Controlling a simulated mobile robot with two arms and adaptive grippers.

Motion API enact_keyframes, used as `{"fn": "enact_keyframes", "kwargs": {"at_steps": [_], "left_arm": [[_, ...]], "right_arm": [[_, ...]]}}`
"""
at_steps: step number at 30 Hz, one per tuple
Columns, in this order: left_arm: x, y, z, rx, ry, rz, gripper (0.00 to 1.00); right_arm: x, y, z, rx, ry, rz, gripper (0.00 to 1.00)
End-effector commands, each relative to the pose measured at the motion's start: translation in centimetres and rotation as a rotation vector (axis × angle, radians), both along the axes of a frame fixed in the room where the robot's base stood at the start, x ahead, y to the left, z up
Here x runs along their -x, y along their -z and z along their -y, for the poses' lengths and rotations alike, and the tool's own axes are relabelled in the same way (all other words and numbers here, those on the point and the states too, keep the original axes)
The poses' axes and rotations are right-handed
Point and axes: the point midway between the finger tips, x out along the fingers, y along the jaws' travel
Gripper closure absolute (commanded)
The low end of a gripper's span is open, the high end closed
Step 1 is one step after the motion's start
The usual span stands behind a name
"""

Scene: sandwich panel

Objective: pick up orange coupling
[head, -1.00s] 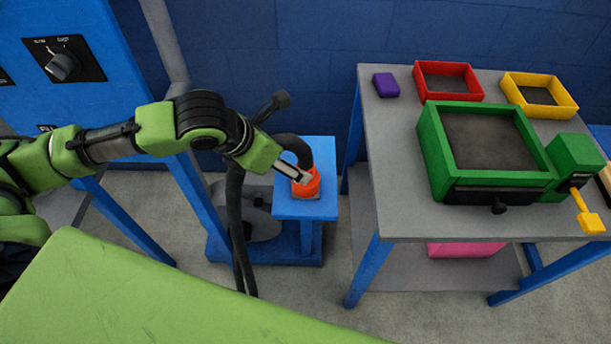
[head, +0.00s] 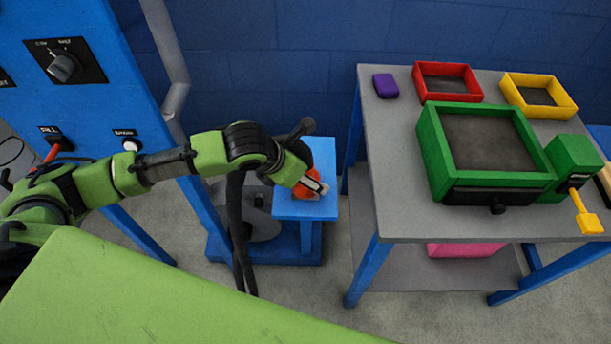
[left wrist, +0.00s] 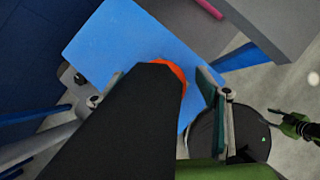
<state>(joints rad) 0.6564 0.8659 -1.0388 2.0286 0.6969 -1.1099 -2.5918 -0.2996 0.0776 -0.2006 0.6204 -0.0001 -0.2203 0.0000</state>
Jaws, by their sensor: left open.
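A grey table (head: 400,217) stands to the right, with a green tray (head: 436,165), red tray (head: 420,88), yellow tray (head: 560,110) and purple block (head: 386,86). A blue panel (head: 95,75) with knobs rises at left. A green surface (head: 150,290) fills the foreground.

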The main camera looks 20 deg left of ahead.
Motion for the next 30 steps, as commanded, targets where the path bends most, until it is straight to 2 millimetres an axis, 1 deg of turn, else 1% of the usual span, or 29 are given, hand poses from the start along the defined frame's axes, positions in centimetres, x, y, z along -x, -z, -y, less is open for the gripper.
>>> {"fn": "enact_keyframes", "kwargs": {"at_steps": [1, 2, 3, 6, 15, 20, 23, 26, 29, 30], "left_arm": [[0.0, 0.0, 0.0, 0.0, 0.0, 0.0, 0.35], [0.0, 0.0, 0.0, 0.0, 0.0, 0.0, 0.42], [0.0, 0.0, 0.0, 0.0, 0.0, 0.0, 0.53], [0.0, 0.0, 0.0, 0.0, 0.0, 0.0, 0.77], [0.0, -0.1, 0.0, 0.001, 0.0, 0.002, 0.77], [-0.1, -0.9, 0.0, 0.0, 0.0, 0.003, 0.77], [-0.2, -1.9, -0.1, 0.0, -0.001, 0.006, 0.77], [-0.1, -3.6, -0.2, 0.0, -0.002, 0.007, 0.77], [1.0, -5.4, -1.8, -0.004, -0.004, 0.005, 0.77], [1.4, -6.4, -2.4, -0.004, -0.004, 0.007, 0.77]], "right_arm": [[0.0, 0.0, 0.0, 0.0, 0.0, 0.0, 0.6], [0.0, 0.0, 0.0, 0.0, 0.0, 0.0, 0.6], [0.0, 0.0, 0.0, 0.0, 0.0, 0.0, 0.6], [0.0, 0.0, 0.0, 0.0, 0.0, 0.0, 0.6], [0.0, 0.0, 0.0, 0.0, 0.0, 0.0, 0.6], [0.0, 0.2, 0.1, 0.001, 0.0, -0.001, 0.6], [0.0, 0.4, 0.1, 0.001, -0.001, -0.001, 0.6], [0.0, 0.6, 0.2, 0.002, -0.001, -0.001, 0.6], [0.1, 0.6, 0.3, 0.003, -0.001, 0.0, 0.6], [0.1, 0.6, 0.3, 0.003, -0.001, 0.0, 0.6]]}}
